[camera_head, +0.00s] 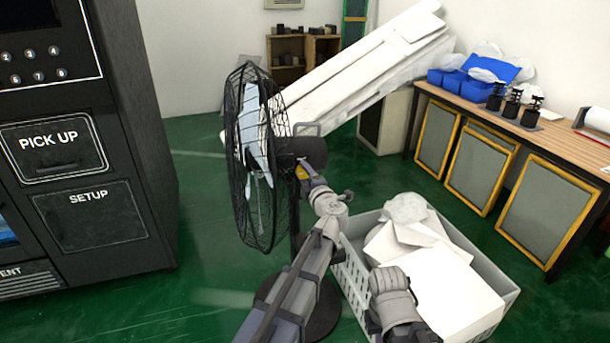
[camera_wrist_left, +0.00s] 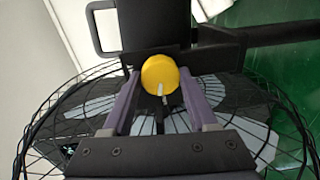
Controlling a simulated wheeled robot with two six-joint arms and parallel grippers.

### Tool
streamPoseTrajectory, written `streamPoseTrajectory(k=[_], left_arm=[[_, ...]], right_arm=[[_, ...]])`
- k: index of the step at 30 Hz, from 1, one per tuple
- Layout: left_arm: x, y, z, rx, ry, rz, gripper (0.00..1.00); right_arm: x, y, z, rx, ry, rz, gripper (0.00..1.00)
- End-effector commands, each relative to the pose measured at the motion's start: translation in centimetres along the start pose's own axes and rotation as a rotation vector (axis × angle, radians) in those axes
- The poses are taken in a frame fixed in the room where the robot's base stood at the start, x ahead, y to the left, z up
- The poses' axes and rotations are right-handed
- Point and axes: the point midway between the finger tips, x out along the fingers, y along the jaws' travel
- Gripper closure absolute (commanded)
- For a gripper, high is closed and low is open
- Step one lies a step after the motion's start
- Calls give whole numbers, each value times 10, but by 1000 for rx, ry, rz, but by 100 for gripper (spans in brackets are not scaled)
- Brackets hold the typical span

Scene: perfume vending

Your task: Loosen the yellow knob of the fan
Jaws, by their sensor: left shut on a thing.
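The black fan (camera_head: 258,165) stands on a round base (camera_head: 322,312) on the green floor, its wire cage facing left. The yellow knob (camera_head: 301,172) sits below the motor housing (camera_head: 300,150), at the top of the pole. My left gripper (camera_head: 306,177) reaches up to it from the front right. In the left wrist view the round yellow knob (camera_wrist_left: 160,74) lies between the two purple-grey fingers of my left gripper (camera_wrist_left: 159,86), which is shut on it. A small pale stem shows below the knob. The fingers partly cover the knob in the head view. My right gripper's fingers are not visible.
A grey crate (camera_head: 352,284) with white foam pieces stands close to the right of the fan. A black vending machine (camera_head: 140,150) stands to the left. White boards (camera_head: 370,65) lean behind. A wooden workbench (camera_head: 480,105) is at the right. Green floor is free left of the fan.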

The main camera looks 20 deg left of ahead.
Motion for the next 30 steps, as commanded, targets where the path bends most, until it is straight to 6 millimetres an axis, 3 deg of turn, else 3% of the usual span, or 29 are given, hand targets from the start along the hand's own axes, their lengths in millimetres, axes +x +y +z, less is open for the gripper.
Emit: streamPoseTrajectory(k=[12, 30], left_arm=[[-1, -2, -1, -197, -10, -5, 97], [-1, -2, -1, -232, -12, -6, 97]], right_arm=[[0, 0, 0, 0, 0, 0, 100], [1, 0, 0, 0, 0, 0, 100]])
